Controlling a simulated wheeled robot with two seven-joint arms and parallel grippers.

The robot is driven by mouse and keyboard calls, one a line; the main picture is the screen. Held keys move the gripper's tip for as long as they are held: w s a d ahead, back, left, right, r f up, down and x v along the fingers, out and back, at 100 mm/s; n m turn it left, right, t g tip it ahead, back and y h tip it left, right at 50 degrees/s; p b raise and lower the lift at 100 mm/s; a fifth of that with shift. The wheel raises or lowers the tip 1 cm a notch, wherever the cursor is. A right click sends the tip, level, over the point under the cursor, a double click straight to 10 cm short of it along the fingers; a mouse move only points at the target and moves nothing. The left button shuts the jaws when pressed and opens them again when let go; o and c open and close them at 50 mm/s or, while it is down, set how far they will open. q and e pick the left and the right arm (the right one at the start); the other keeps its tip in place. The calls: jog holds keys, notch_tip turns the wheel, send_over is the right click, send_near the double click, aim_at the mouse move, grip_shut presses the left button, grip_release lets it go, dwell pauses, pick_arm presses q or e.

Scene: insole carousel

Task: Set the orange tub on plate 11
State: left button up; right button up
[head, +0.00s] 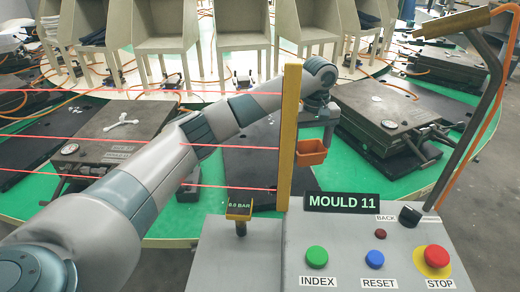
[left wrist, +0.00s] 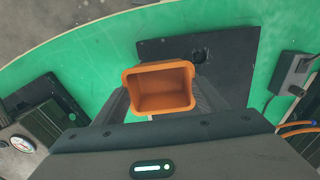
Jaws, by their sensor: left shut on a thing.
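The orange tub (head: 311,152) hangs below my left gripper (head: 325,118), just right of the yellow post. The gripper is shut on the tub; its fingers are small in the head view. In the left wrist view the tub (left wrist: 160,88) is upright, open towards the camera and looks empty. Beneath it is a dark flat plate (left wrist: 225,55) on the green table. In the head view a dark plate (head: 252,150) shows left of the post, partly hidden by my arm and the post. I read no number on it. My right gripper is not in view.
The yellow post (head: 289,135) stands beside my forearm, with red beams running left from it. The console (head: 370,245) in front reads MOULD 11 (head: 342,202). Grey moulds stand left (head: 115,130) and right (head: 390,115) on the green table (head: 350,178).

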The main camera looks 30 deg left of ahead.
pick_arm(q)
jog(key=shift+a, duration=0.1)
jog(key=a+f, duration=0.2)
jog(key=a, duration=0.1)
jog(key=s+a+f+p, duration=0.1)
jog(key=a+f, duration=0.1)
jog(key=a, duration=0.2)
jog(key=a+f, duration=0.3)
jog(key=a, duration=0.1)
jog(key=shift+s+a+p, duration=0.1)
jog(key=shift+s+p, duration=0.2)
jog(key=shift+p, duration=0.05)
jog(key=shift+a, duration=0.1)
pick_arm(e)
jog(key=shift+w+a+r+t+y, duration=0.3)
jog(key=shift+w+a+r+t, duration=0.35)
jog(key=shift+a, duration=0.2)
pick_arm(q)
jog(key=shift+f, duration=0.1)
notch_tip(320, 180, down, 3)
jog(key=shift+r+p, duration=0.2)
jog(key=shift+p, duration=0.1)
jog(key=shift+f, duration=0.6)
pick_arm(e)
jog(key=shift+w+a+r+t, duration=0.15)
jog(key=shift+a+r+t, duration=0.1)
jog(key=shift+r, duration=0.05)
